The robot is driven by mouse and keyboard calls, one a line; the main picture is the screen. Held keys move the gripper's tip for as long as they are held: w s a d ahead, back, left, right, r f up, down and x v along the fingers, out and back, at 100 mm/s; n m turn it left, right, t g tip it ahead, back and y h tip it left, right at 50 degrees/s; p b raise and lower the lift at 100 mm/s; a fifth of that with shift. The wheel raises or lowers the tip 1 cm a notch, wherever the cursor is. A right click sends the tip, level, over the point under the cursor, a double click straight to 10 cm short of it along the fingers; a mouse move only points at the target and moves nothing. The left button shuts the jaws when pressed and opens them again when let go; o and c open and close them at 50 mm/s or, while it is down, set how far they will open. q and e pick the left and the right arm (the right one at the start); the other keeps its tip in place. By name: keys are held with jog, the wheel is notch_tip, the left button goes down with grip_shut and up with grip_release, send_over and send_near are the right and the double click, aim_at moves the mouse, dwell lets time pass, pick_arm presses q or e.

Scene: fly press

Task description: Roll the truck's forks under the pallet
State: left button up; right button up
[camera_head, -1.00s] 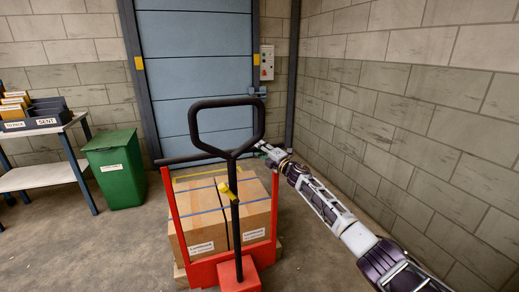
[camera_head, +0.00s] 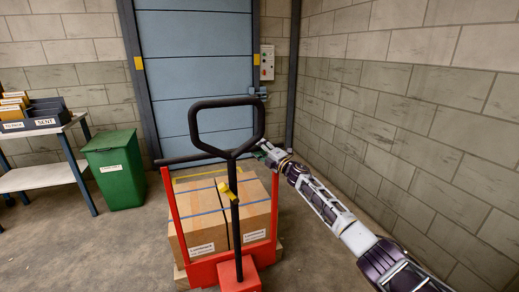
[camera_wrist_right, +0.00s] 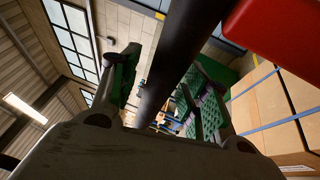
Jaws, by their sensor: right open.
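The red pallet truck (camera_head: 172,215) stands in the middle of the head view, with a black loop handle (camera_head: 192,125) and a dark crossbar behind it. Strapped cartons (camera_head: 200,205) sit just beyond its red frame, on a pallet (camera_head: 280,250) of which only edges show. The forks are hidden from view. My right gripper (camera_head: 268,150) is at the right end of the crossbar. In the right wrist view the open fingers (camera_wrist_right: 165,95) lie either side of a dark bar (camera_wrist_right: 185,55); I cannot tell whether they touch it. My left gripper is not in view.
A green bin (camera_head: 115,170) and a table with trays (camera_head: 45,175) stand at the left. A blue shutter door (camera_head: 195,60) closes the back. A block wall (camera_head: 430,130) runs close along my right arm. Floor between bin and truck is clear.

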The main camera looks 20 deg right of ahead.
jog(key=shift+s+d+f, duration=0.1)
jog(key=shift+s+d, duration=0.15)
jog(key=shift+s, duration=0.05)
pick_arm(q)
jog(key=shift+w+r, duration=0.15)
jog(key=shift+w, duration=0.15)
pick_arm(e)
jog(key=v, duration=1.1)
jog(key=shift+s, duration=0.15)
dwell(0.7)
